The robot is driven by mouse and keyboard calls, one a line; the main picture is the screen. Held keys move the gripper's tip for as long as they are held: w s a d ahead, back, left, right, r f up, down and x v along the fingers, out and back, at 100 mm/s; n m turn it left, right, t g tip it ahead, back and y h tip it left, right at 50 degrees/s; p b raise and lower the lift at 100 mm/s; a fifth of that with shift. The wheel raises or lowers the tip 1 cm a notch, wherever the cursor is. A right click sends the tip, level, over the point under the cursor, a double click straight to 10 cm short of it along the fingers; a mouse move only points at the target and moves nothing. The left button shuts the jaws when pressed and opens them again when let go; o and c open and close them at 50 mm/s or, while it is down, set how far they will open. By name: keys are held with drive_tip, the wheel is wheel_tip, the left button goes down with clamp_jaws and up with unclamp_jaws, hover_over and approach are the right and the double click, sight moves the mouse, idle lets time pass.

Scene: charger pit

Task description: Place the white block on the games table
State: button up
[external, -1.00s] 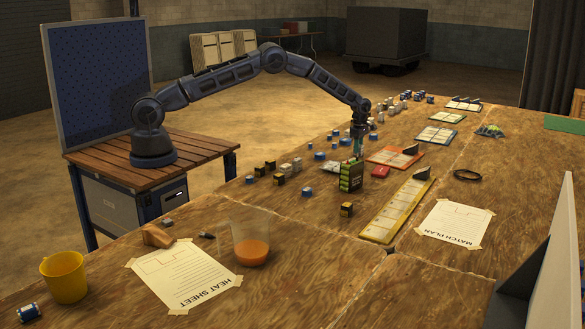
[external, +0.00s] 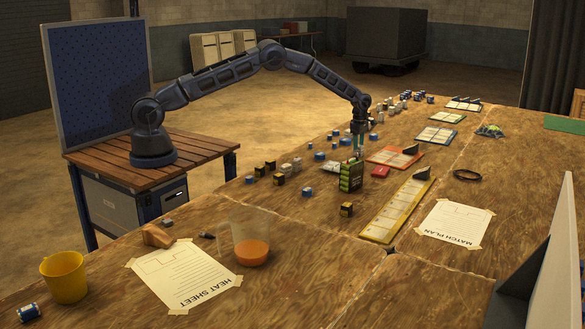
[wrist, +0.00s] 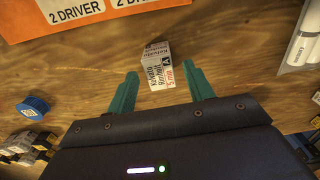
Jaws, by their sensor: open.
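A small white block-shaped carton (wrist: 157,66) with dark and red print stands on the plywood table in the wrist view, just beyond and between my fingertips. My gripper (wrist: 160,70) has its two teal fingers spread apart, with nothing held. In the external view my gripper (external: 358,150) points down over the middle of the long plywood table (external: 310,225), behind a dark green box (external: 351,177). I cannot pick out the white carton there. I cannot tell which surface is the games table.
An orange driver card (wrist: 105,15) lies beyond the carton. A blue cap-like piece (wrist: 34,107) and several small blocks are at left. Also on the table are a yellow strip board (external: 398,209), a beaker of orange liquid (external: 250,250) and a yellow cup (external: 64,277). Bare wood surrounds the carton.

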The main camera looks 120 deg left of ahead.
sight(359, 146)
wheel_tip(359, 146, up, 10)
idle(0.4)
